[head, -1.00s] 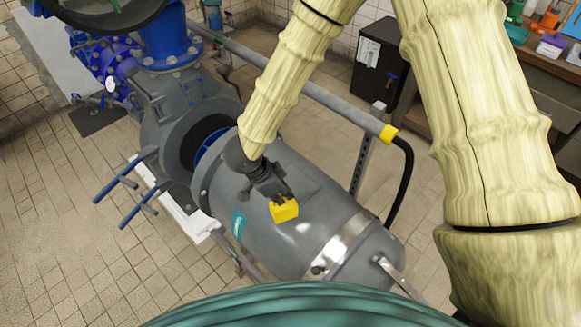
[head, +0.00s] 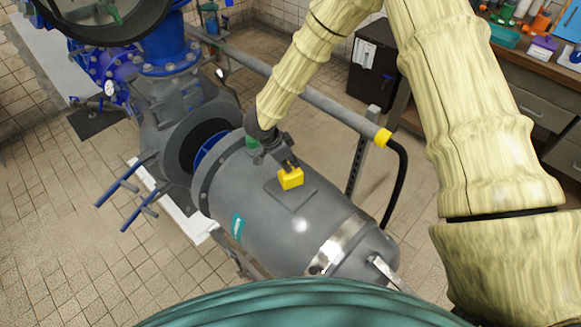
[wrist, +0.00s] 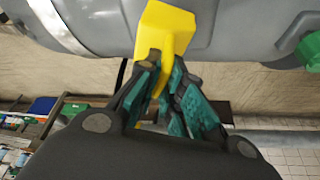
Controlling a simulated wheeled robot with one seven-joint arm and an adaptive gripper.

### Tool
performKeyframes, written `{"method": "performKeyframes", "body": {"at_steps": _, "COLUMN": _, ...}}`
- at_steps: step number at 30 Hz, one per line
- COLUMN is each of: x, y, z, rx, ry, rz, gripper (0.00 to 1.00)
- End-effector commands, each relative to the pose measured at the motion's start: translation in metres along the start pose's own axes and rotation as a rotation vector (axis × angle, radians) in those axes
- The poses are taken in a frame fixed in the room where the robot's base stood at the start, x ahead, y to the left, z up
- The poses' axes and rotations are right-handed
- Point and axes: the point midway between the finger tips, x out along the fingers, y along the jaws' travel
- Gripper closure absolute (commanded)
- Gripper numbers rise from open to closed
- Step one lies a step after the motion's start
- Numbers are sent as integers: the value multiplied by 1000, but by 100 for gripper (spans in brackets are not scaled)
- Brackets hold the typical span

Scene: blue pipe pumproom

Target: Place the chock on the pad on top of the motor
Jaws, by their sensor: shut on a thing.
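The yellow chock (head: 291,180) is held in my gripper (head: 288,167), whose dark fingers are shut on it. In the wrist view the chock (wrist: 168,32) sticks out past the fingertips (wrist: 163,78) towards the grey motor (wrist: 240,35). In the head view the motor (head: 265,225) lies on its side in the middle. The pad (head: 292,202) is a flat grey square on top of the motor. The chock overlaps the pad's far edge in this view; I cannot tell whether it touches the pad.
A grey rail with a yellow end (head: 382,136) runs behind the motor. A blue and grey pump (head: 185,120) stands at its left end, with blue-handled levers (head: 120,190) nearby. A black cabinet (head: 377,65) and a cluttered workbench (head: 530,60) stand at the back right.

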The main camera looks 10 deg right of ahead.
Motion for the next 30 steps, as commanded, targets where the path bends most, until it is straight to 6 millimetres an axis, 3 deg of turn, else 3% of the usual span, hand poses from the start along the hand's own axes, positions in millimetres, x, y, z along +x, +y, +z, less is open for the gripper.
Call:
{"method": "performKeyframes", "body": {"at_steps": 10, "x": 31, "y": -3, "z": 10, "rx": 0, "ry": 1, "rz": 0, "gripper": 100}}
{"method": "performKeyframes", "body": {"at_steps": 22, "x": 36, "y": -3, "z": 12, "rx": 1, "ry": 0, "rz": 0, "gripper": 100}}
{"method": "performKeyframes", "body": {"at_steps": 23, "x": 36, "y": -3, "z": 12, "rx": 1, "ry": 0, "rz": 0, "gripper": 86}}
{"method": "performKeyframes", "body": {"at_steps": 25, "x": 35, "y": -3, "z": 12, "rx": 1, "ry": 0, "rz": 0, "gripper": 73}}
{"method": "performKeyframes", "body": {"at_steps": 30, "x": 35, "y": -3, "z": 12, "rx": 0, "ry": 0, "rz": 0, "gripper": 70}}
